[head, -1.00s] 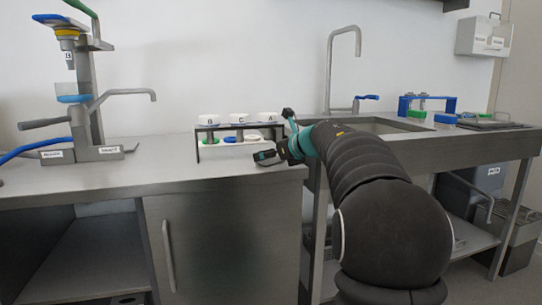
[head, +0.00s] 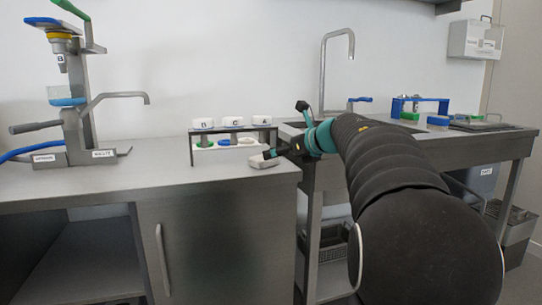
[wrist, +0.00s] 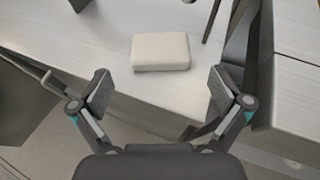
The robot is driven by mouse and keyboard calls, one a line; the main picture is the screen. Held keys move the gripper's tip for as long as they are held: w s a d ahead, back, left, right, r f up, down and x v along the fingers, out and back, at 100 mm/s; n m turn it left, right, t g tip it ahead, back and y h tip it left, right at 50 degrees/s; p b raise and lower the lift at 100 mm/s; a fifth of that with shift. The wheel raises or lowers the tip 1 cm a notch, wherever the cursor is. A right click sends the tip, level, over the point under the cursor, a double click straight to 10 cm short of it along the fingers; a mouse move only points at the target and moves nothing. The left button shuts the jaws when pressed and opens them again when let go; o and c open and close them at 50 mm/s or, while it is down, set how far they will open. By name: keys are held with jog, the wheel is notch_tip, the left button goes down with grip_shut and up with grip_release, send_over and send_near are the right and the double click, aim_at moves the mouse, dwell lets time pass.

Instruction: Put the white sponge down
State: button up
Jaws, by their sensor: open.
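The white sponge (wrist: 160,52) lies flat on the grey steel counter (wrist: 110,25), near its front edge, in the wrist view. It also shows in the head view (head: 262,163) at the counter's right end, in front of the small rack. My gripper (wrist: 157,92) is open and empty. Its two fingers stand to the left and right of the sponge's near side, with a gap on both sides and the sponge beyond the fingertips. In the head view my gripper (head: 281,152) is just right of the sponge and partly hides it.
A rack (head: 232,131) with white blocks on top, marked B, C and A, stands behind the sponge. A filling machine (head: 75,110) stands at the left. A sink unit with a tall tap (head: 323,75) is at the right. The counter between machine and rack is clear.

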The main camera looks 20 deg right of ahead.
jog(key=shift+v, duration=2.1)
jog(key=a+r+m+t+h, duration=0.2)
jog(key=a+r+m+t, duration=0.2)
jog(key=r+m, duration=0.25)
jog(key=s+a+f+m+h, duration=0.15)
jog(key=s+m+h, duration=0.4)
jog(key=m, duration=0.75)
jog(key=s+a+f+m+g+y, duration=0.1)
jog(key=s+a+f+m+g, duration=0.2)
jog(key=s+f+m, duration=0.3)
jog(key=s+a+f+m+g+y, duration=0.1)
jog(key=s+a+f+m+g, duration=0.3)
jog(key=s+f, duration=0.8)
jog(key=s+a+f+m+g+y, duration=0.1)
jog(key=s+a+f+m+g, duration=0.3)
jog(key=s+f+m, duration=0.5)
notch_tip(320, 180, down, 4)
jog(key=shift+a+r+m, duration=0.2)
jog(key=shift+a+m, duration=0.35)
jog(key=shift+a, duration=0.65)
